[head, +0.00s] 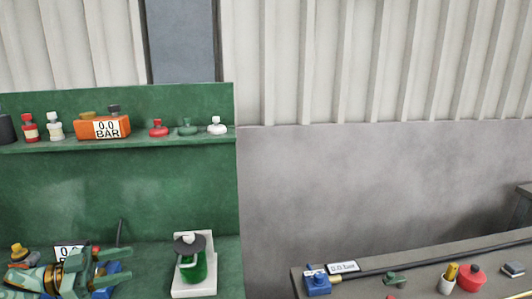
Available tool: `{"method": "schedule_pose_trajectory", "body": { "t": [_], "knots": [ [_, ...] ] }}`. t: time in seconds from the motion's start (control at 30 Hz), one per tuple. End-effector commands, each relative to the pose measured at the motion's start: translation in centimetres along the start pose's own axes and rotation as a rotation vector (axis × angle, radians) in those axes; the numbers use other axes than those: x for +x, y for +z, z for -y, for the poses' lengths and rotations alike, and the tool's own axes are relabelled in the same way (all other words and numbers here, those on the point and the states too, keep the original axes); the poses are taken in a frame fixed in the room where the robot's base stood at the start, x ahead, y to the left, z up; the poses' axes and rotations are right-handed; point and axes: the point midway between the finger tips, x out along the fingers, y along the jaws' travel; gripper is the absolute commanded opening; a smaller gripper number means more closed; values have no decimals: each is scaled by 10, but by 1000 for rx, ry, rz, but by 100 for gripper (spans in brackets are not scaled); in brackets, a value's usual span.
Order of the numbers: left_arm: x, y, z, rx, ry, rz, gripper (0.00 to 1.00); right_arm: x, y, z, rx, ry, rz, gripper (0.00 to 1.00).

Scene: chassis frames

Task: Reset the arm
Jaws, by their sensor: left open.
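My left gripper (118,267) shows at the bottom left of the head view, over the green bench. Its arm comes in from the left edge. Its two pale green fingers point right and are spread apart. Nothing shows held between them. A blue object lies partly hidden behind the fingers. My right gripper is not in view.
A green shelf (190,142) holds an orange "0.0 BAR" gauge (103,127), bottles and small knobs. A grey table (420,276) holds a blue device (317,284) and a red pot (471,278).

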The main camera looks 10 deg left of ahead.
Motion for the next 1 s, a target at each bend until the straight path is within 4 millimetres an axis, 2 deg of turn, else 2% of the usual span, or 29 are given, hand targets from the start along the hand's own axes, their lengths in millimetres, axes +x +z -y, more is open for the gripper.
{"method": "schedule_pose_trajectory", "body": {
  "t": [0.27, 0.37, 0.5, 0.57, 0.67, 0.8, 1.0],
  "knots": [
    [72, 45, -37, 120, -99, 26, 52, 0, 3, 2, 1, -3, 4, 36],
    [101, 61, -57, 173, -171, 51, 52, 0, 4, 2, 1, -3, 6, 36],
    [141, 81, -93, 246, -339, 137, 52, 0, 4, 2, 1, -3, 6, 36],
    [150, 87, -109, 271, -436, 212, 52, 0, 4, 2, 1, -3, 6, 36],
    [145, 95, -131, 289, -591, 387, 52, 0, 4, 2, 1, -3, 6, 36],
    [109, 104, -158, 275, -735, 674, 52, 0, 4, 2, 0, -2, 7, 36],
    [49, 110, -194, 225, -802, 1011, 52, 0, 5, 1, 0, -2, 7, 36]
  ]
}}
